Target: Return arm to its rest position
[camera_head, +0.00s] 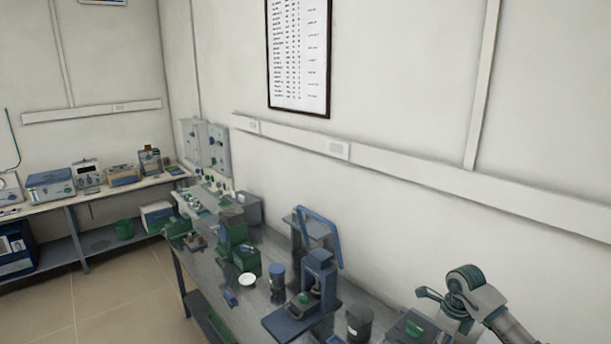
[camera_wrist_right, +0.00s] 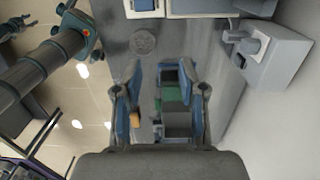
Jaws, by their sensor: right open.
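Part of an arm, which looks like my right one (camera_head: 470,295), comes in at the lower right of the head view, beside the wall and over the near end of the bench (camera_head: 215,274). Beyond and between the fingers are a green and grey device (camera_wrist_right: 176,98) and grey bench surface. My left gripper cannot be made out in the head view.
A blue-framed device (camera_head: 318,280), a dark cup (camera_head: 359,322) and a green device (camera_head: 232,230) stand on the bench. In the right wrist view a grey box-shaped device (camera_wrist_right: 275,55) is at right and a dark tubular link (camera_wrist_right: 40,72) at left. Tiled floor (camera_head: 125,295) is clear at left.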

